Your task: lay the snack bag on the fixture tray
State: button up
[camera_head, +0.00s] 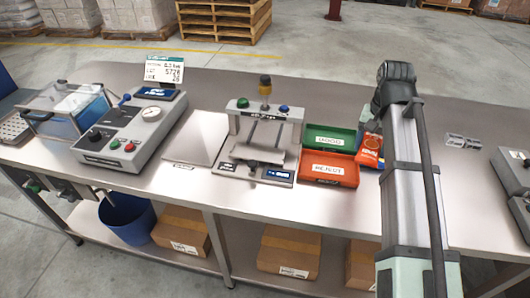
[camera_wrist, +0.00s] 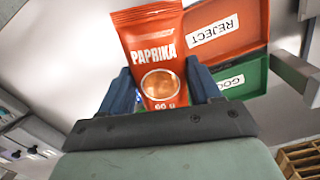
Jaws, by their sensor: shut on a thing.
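The snack bag (camera_wrist: 158,50) is red-orange and marked PAPRIKA, with a round window on its front. In the wrist view my gripper (camera_wrist: 163,88) is shut on the bag's lower part, one dark finger on each side. In the head view the bag (camera_head: 369,152) shows just right of the red bin, partly behind my arm, which hides most of my gripper. The fixture tray appears to be the pale metal bed (camera_head: 265,153) of the framed tester left of the bins. The bag is apart from it, to its right. I cannot tell the bag's height above the bench.
A green GOOD bin (camera_head: 330,138) and a red REJECT bin (camera_head: 328,170) stand between the bag and the tester. A flat plate (camera_head: 203,135) and a gauge box (camera_head: 125,135) stand farther left. Bare bench lies behind the bins.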

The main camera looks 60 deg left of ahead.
jog(key=s+a+n, duration=0.2)
jog(key=s+a, duration=1.5)
jog(key=m, duration=1.7)
send_near(256, 152)
jog(key=shift+s+d+f, duration=0.1)
jog(key=shift+f, duration=3.1)
jog(key=shift+f, duration=0.15)
jog(key=o, duration=1)
jog(key=shift+o, duration=0.2)
